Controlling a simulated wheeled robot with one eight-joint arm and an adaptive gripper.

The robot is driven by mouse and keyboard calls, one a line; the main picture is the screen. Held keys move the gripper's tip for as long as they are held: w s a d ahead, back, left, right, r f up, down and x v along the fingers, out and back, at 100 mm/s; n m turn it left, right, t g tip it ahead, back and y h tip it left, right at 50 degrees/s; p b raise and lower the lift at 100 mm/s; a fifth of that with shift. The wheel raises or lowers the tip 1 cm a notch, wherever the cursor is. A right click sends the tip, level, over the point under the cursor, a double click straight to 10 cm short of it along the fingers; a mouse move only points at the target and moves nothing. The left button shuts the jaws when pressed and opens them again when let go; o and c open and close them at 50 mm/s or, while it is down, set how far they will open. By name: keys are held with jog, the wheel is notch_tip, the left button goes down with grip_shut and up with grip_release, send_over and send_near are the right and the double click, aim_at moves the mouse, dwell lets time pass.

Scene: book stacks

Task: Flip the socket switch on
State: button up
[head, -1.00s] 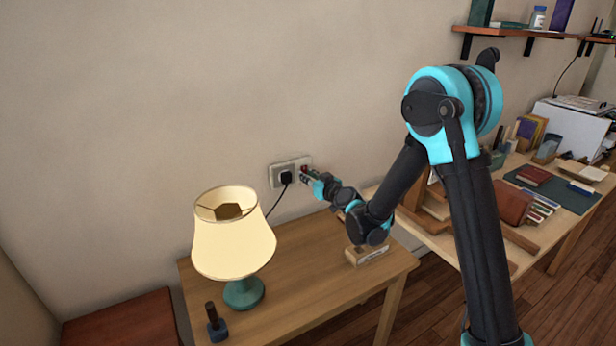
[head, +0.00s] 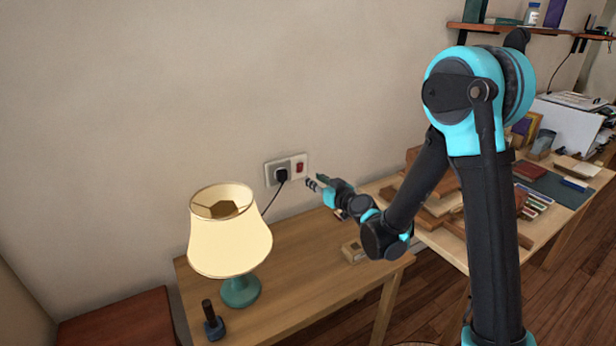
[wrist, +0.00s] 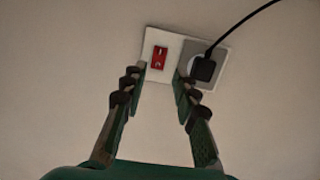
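The wall socket plate (head: 272,172) is a pale double-width plate on the wall behind the lamp. A black plug (head: 281,175) sits in its left half in the head view. The red switch (head: 299,167) is on its right half and also shows in the wrist view (wrist: 159,57). I cannot tell which way the rocker is set. My gripper (head: 310,182) is just in front of the plate, below and right of the switch, apart from it. In the wrist view my gripper (wrist: 159,75) has its two fingers spread with nothing between them, the switch showing beyond the tips.
A lamp with a cream shade (head: 229,233) stands on the wooden table (head: 290,270) below the socket, joined by a black cord. A dark blue stamp-like object (head: 213,325) is at the table's front left. A second table with books is at right.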

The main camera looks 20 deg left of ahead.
jog(key=shift+v, duration=1.95)
jog(key=s+d+f+m+g+h, duration=0.2)
jog(key=s+d, duration=0.5)
jog(key=d, duration=0.7)
jog(key=s+d+f+m+g+h, duration=0.2)
jog(key=s+d+f+m+h, duration=0.2)
jog(key=d, duration=1)
jog(key=s+d+f+m+g+h, duration=0.2)
jog(key=s+d+f+m+h, duration=0.2)
jog(key=s+d, duration=0.5)
jog(key=d+h, duration=0.2)
jog(key=d, duration=0.3)
jog(key=shift+s+d+h, duration=0.2)
jog(key=shift+s+h, duration=0.1)
jog(key=shift+d, duration=0.1)
